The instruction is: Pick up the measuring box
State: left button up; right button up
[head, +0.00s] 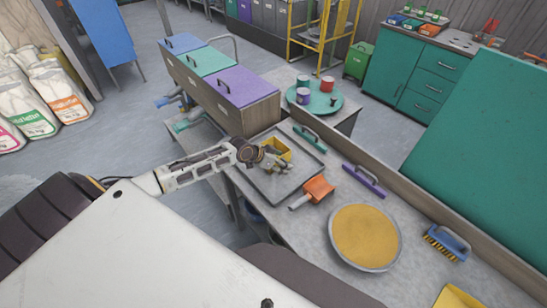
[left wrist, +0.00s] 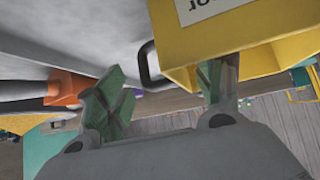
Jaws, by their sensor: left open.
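The measuring box (head: 283,146) is a small yellow box on the grey tray at the left part of the bench, partly hidden by my left gripper. In the left wrist view the yellow box (left wrist: 235,35) fills the upper right, with part of a label and a black loop handle (left wrist: 147,66). My left gripper (head: 272,161) is open at the near side of the box; it also shows in the left wrist view (left wrist: 163,92). The handle appears between its two green fingers, and the right finger overlaps the box wall. Contact is unclear. My right gripper is out of view.
The grey tray (head: 277,188) lies beside an orange scoop (head: 318,189) and a round pan of yellow powder (head: 366,237). A green-handled tool (head: 309,138), a purple-handled tool (head: 364,180) and a blue brush (head: 449,241) lie along the bench. Lidded bins (head: 232,95) stand behind.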

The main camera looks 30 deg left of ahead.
pick_arm(q)
jog(key=shift+x, duration=1.6)
jog(key=c, duration=1.3)
jog(key=shift+r, duration=0.1)
jog(key=shift+r+b, duration=0.45)
jog(key=shift+r, duration=4.5)
